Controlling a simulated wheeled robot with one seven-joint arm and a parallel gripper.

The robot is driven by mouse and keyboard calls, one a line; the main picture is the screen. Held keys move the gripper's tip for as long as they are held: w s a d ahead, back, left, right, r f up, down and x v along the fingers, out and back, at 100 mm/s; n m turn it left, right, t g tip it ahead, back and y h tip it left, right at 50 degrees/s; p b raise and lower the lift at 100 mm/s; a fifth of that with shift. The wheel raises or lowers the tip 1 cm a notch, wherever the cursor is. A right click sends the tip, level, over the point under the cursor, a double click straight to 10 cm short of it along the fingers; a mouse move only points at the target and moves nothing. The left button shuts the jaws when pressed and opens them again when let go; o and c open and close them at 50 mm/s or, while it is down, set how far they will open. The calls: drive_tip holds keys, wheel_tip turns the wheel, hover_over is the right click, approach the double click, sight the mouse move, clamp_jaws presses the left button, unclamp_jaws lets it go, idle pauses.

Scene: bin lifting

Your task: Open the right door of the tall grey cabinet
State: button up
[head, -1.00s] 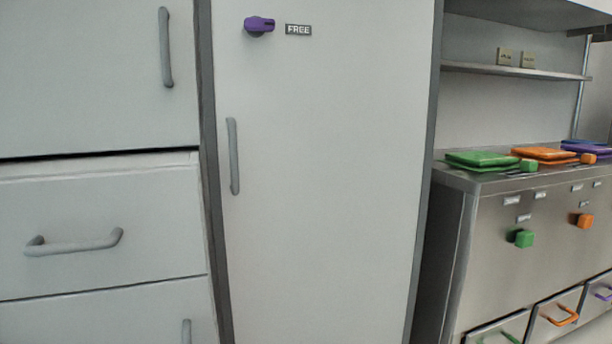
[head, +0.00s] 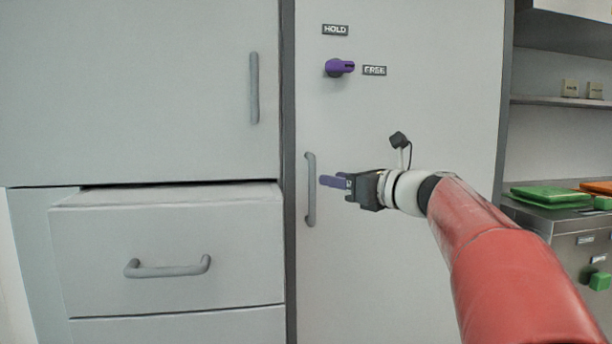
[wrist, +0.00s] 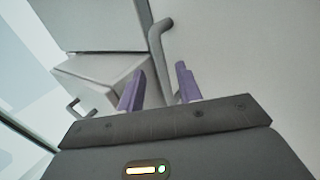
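The tall grey right door (head: 420,120) looks shut, with a vertical grey bar handle (head: 310,207) near its left edge. A purple knob (head: 340,67) above the handle points toward the FREE label (head: 374,70). My gripper (head: 324,181) is just right of the handle, reaching in from the right. In the wrist view, my gripper's purple fingers (wrist: 158,78) stand apart, and the handle (wrist: 157,48) runs down toward the gap between them. No grip on it shows; I cannot tell whether a finger touches it.
Left of the door are an upper cabinet door (head: 140,90) with its own handle and a drawer (head: 180,235) standing out somewhat. A HOLD label (head: 335,29) is above the knob. A steel counter (head: 540,212) with a green slab (head: 550,197) stands at the right.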

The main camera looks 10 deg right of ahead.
sight(315, 176)
drive_tip(key=x, duration=0.7)
drive_tip(key=shift+w+a+p, duration=0.15)
drive_tip(key=shift+w+p, duration=0.05)
drive_tip(key=shift+p, duration=0.2)
clamp_jaws()
